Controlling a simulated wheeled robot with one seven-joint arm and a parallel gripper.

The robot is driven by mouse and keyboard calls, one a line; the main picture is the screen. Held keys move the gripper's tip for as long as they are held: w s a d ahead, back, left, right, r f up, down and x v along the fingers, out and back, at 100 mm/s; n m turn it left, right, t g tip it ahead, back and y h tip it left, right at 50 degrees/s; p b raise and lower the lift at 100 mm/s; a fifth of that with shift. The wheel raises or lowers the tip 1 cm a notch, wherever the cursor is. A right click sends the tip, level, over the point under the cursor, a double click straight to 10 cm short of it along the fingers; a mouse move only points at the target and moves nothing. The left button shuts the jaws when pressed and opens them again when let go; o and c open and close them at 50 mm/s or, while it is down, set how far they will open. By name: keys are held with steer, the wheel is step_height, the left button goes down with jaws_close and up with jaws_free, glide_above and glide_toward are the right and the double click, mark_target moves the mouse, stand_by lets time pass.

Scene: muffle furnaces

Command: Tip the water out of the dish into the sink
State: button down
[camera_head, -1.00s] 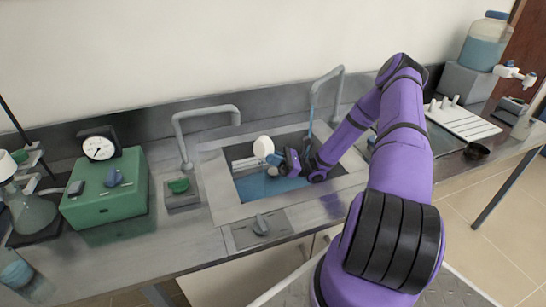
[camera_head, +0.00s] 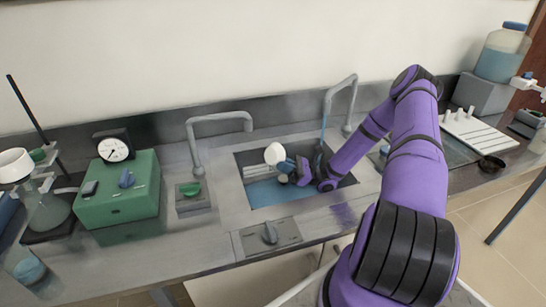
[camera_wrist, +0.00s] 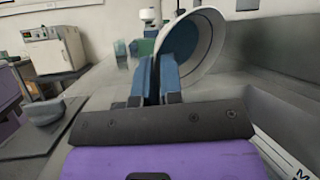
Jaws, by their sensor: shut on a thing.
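The white dish (camera_head: 274,153) is over the left part of the sink (camera_head: 228,178), with its round face showing. In the wrist view, the dish (camera_wrist: 208,42) stands steeply tilted, nearly on edge. My gripper (camera_head: 290,166) is shut on the dish's edge; the blue fingers (camera_wrist: 157,78) show at its left side in the wrist view. I cannot tell whether any water is in the dish. Blue water shows in the bottom of the sink, below the dish.
A grey tap (camera_head: 218,118) stands left of the sink and another tap (camera_head: 341,88) behind it, with a bluish stream below its spout. A green box with a dial (camera_head: 117,190) is at the left. A white rack (camera_head: 478,130) and a dark bowl (camera_head: 491,165) are at the right.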

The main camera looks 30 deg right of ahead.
stand_by(0.6)
steer(key=n+g+h, duration=0.2)
steer(key=r+n+g+h, duration=0.1)
steer(key=shift+d, duration=0.3)
steer(key=shift+d+r+n+g+h, duration=0.1)
steer(key=shift+n+g+h, duration=0.2)
steer(key=shift+n+h, duration=0.35)
steer(key=shift+d+r+n+g+h, duration=0.1)
steer(key=shift+n+g+h, duration=0.3)
steer(key=shift+h, duration=0.35)
steer(key=shift+r+n+h, duration=0.25)
steer(key=shift+n+h, duration=0.1)
steer(key=shift+h, duration=0.15)
steer(key=h, duration=0.1)
steer(key=r+n+h, duration=0.1)
steer(key=h, duration=0.1)
steer(key=shift+g+h, duration=0.3)
steer(key=shift+g, duration=0.1)
steer(key=shift+r+n+h, duration=0.15)
steer(key=shift+n+h, duration=0.45)
steer(key=shift+h, duration=0.5)
